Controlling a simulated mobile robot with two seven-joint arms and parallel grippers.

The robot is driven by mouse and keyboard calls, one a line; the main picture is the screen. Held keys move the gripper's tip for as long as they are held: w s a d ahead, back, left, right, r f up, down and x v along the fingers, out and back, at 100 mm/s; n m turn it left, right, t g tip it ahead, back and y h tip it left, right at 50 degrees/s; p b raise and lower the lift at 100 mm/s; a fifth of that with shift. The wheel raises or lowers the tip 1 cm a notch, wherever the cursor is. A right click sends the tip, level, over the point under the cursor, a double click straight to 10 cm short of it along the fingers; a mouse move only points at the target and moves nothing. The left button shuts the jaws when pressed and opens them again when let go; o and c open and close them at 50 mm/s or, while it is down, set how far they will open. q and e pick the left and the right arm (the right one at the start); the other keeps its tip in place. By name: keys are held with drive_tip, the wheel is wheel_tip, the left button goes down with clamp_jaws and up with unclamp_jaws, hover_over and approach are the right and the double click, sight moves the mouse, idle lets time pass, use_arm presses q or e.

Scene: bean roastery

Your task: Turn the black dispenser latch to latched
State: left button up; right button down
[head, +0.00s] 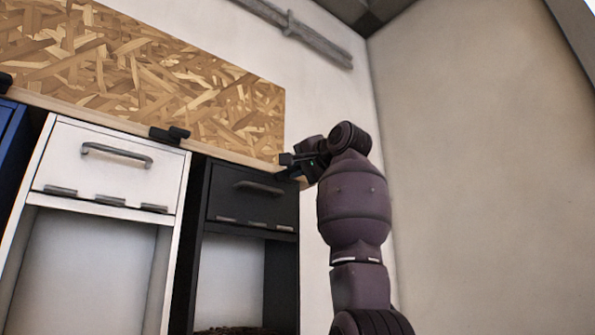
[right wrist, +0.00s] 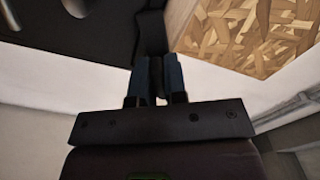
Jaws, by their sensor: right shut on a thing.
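The black dispenser (head: 230,205) is the rightmost unit in the head view, with a grey bar handle on its front. In the right wrist view, its dark front (right wrist: 80,35) fills the upper left. My right gripper (head: 293,166) is at the dispenser's top right corner. Its two blue-sided fingers (right wrist: 157,80) are shut on the black dispenser latch (right wrist: 151,35), a dark piece running up from between them. The fingers hide much of the latch, and I cannot tell its exact angle. My left gripper is not in view.
A white dispenser (head: 70,195) with its own dark latch (head: 170,135) stands to the left, and a blue one (head: 10,135) beyond it. A wood-chip board (head: 150,75) rises behind a pale ledge. Bare wall (head: 480,180) lies to the right of my arm.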

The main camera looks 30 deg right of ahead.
drive_tip(key=n, duration=0.3)
drive_tip(key=shift+n, duration=0.4)
drive_tip(key=n, duration=0.2)
drive_tip(key=shift+n, duration=0.3)
drive_tip(key=n+p, duration=0.1)
drive_tip(key=n, duration=0.4)
drive_tip(key=shift+f+n, duration=0.1)
drive_tip(key=shift+n, duration=0.2)
drive_tip(key=c, duration=1.2)
unclamp_jaws()
drive_tip(key=shift+o, duration=0.2)
drive_tip(key=s+b, duration=0.3)
drive_tip(key=s, duration=0.8)
drive_tip(key=shift+d, duration=0.45)
